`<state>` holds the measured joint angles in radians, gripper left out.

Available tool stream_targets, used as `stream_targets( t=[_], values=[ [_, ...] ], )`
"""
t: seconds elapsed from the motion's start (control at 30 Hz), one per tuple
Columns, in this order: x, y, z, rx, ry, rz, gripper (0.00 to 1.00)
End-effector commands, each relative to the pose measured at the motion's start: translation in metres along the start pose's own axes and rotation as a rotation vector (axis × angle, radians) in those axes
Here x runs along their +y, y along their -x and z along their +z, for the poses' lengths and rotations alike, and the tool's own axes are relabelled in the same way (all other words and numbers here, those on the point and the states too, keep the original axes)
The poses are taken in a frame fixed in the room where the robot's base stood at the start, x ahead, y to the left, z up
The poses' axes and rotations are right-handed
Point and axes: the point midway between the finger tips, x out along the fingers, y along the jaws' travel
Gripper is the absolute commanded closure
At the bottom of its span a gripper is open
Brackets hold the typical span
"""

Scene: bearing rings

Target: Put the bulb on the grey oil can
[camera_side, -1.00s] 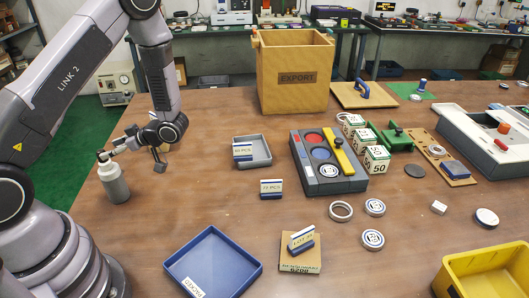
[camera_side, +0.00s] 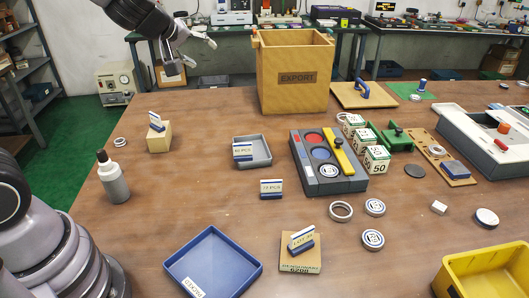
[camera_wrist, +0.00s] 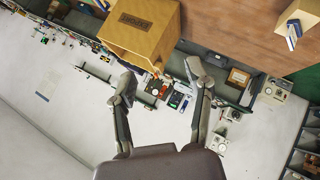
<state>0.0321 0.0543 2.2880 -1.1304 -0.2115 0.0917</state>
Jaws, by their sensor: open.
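The grey oil can (camera_side: 116,184) stands upright at the left of the table in the side view. My gripper (camera_side: 202,54) is high above the back left of the table, well clear of the can. In the wrist view my gripper (camera_wrist: 163,76) has its two fingers spread wide with nothing between them. The can is not in the wrist view.
A wooden block with a card (camera_side: 158,137) and a white ring (camera_side: 120,142) are behind the can. A blue tray (camera_side: 214,264) lies at the front. The EXPORT box (camera_side: 294,75) stands at the back. The table between can and grey tray (camera_side: 254,151) is clear.

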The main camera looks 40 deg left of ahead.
Motion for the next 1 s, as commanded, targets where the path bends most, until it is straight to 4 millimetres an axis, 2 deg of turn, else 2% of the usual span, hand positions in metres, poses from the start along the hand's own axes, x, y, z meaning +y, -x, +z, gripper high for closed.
stream_targets(
  t=[0.03, 0.07, 0.1, 0.17, 0.2, 0.3, 0.4, 0.5, 0.6, 1.0],
  values=[
    [0.015, 0.035, 0.008, -0.074, -0.103, 0.096, 0.49],
    [0.018, 0.055, 0.017, -0.126, -0.178, 0.138, 0.49],
    [0.017, 0.082, 0.028, -0.188, -0.283, 0.181, 0.49],
    [0.005, 0.119, 0.044, -0.271, -0.442, 0.211, 0.49],
    [-0.009, 0.141, 0.053, -0.316, -0.547, 0.209, 0.49],
    [-0.053, 0.183, 0.067, -0.393, -0.766, 0.15, 0.49],
    [-0.093, 0.21, 0.069, -0.429, -0.915, 0.058, 0.49],
    [-0.12, 0.224, 0.067, -0.443, -0.994, -0.014, 0.49],
    [-0.131, 0.23, 0.065, -0.45, -1.024, -0.051, 0.49],
    [-0.132, 0.23, 0.065, -0.451, -1.027, -0.054, 0.49]
  ],
)
